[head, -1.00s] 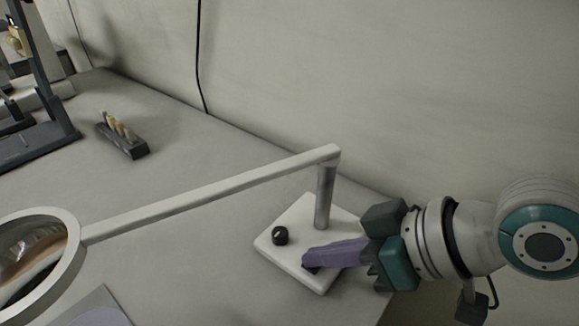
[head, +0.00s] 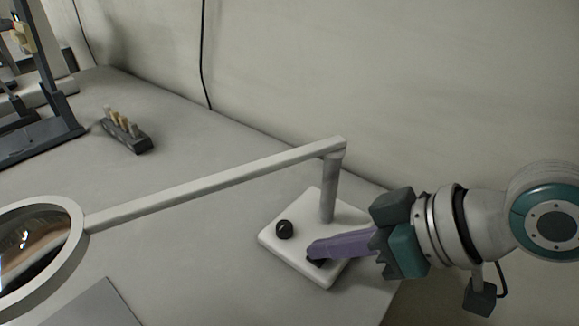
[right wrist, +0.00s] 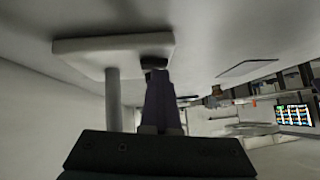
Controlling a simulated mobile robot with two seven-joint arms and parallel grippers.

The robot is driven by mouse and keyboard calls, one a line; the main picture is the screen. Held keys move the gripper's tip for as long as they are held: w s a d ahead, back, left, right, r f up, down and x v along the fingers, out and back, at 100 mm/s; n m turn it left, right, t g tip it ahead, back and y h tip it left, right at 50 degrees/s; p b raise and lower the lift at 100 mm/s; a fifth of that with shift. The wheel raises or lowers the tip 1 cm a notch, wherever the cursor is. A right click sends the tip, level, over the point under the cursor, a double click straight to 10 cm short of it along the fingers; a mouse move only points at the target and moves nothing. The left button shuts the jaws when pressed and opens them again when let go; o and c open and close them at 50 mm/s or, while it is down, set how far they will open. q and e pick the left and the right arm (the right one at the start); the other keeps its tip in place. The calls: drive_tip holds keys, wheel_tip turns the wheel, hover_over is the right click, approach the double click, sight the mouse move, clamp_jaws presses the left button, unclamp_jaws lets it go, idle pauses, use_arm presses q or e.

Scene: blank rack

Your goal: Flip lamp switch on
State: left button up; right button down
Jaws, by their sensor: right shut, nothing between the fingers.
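The lamp has a white base (head: 275,239) on the grey table, a grey post (head: 329,190), a long white arm (head: 215,182) and a round magnifier head (head: 75,240) at the left. A black round knob (head: 284,229) sits on the base. A small dark switch (head: 316,262) shows partly beside the purple fingertips of my right gripper (head: 313,250). The gripper is shut and empty, its tips at the switch; whether they press it is hard to tell. In the right wrist view the fingers (right wrist: 159,88) reach the dark switch on the base (right wrist: 100,44). My left gripper is out of view.
A dark block with several small upright pieces (head: 128,132) stands at the back left. A dark stand (head: 45,110) is at the far left. A wall with a black cable (head: 203,60) runs behind the table. A grey panel (head: 88,306) lies at the front.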

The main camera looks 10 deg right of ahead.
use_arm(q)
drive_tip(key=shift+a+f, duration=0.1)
use_arm(e)
drive_tip(key=shift+s+d+f+h, duration=0.3)
drive_tip(key=shift+d+f, duration=0.2)
drive_tip(key=shift+f, duration=0.3)
use_arm(q)
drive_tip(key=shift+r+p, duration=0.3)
drive_tip(key=shift+p, duration=0.05)
use_arm(e)
drive_tip(key=shift+r, duration=0.3)
drive_tip(key=r+p, duration=0.4)
drive_tip(key=r, duration=0.1)
drive_tip(key=shift+w+a, duration=0.25)
drive_tip(key=shift+a, duration=0.15)
use_arm(q)
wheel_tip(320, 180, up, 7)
drive_tip(key=p, duration=0.2)
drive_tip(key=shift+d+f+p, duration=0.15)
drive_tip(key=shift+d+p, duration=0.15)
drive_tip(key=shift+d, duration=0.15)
use_arm(e)
drive_tip(key=v, duration=1)
drive_tip(key=shift+s+a, duration=0.2)
drive_tip(key=shift+a, duration=0.1)
